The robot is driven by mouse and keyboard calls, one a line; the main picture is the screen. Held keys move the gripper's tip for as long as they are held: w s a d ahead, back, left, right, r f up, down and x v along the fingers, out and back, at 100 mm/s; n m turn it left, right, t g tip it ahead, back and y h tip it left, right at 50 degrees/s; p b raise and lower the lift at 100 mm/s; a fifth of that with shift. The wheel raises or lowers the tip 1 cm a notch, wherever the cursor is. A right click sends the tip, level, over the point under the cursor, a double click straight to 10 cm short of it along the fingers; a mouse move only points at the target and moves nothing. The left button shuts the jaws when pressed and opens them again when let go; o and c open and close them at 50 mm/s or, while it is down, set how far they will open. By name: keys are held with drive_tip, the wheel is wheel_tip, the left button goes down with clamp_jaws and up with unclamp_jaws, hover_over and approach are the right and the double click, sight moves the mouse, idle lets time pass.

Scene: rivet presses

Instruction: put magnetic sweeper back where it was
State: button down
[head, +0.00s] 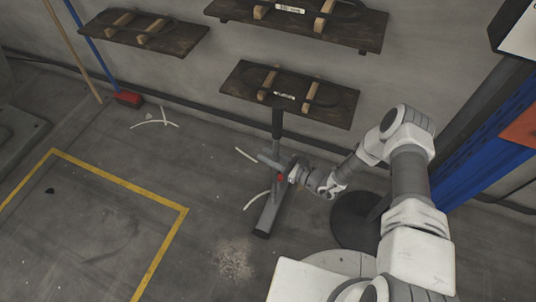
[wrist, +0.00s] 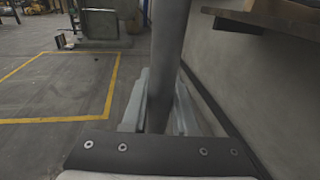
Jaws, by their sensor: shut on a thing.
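The magnetic sweeper (head: 277,125) has a dark upright pole and a long grey bar (head: 268,212) low over the floor, below the lowest wall board. I cannot tell whether the bar touches the floor. My gripper (head: 284,170) is shut on the pole, above the bar, and partly hides it. In the wrist view the pole (wrist: 170,50) runs upright between my gripper's fingers (wrist: 165,110). A small red spot shows beside the gripper in the head view.
Dark wall boards with wooden blocks hang above, the lowest board (head: 291,95) close over the pole. A red-headed broom (head: 128,98) leans at left. Pale curved strips (head: 155,123) lie on the floor. A blue post (head: 480,150) stands right.

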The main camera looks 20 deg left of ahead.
drive_tip(key=shift+r, duration=0.1)
drive_tip(key=c, duration=1.1)
unclamp_jaws()
drive_tip(key=shift+f, duration=0.25)
drive_tip(key=shift+c, duration=0.2)
drive_tip(key=o, duration=0.5)
drive_tip(key=shift+c, duration=0.2)
drive_tip(key=shift+r, duration=0.15)
drive_tip(key=p+v, duration=0.3)
drive_tip(key=v, duration=0.9)
drive_tip(key=shift+p, duration=0.3)
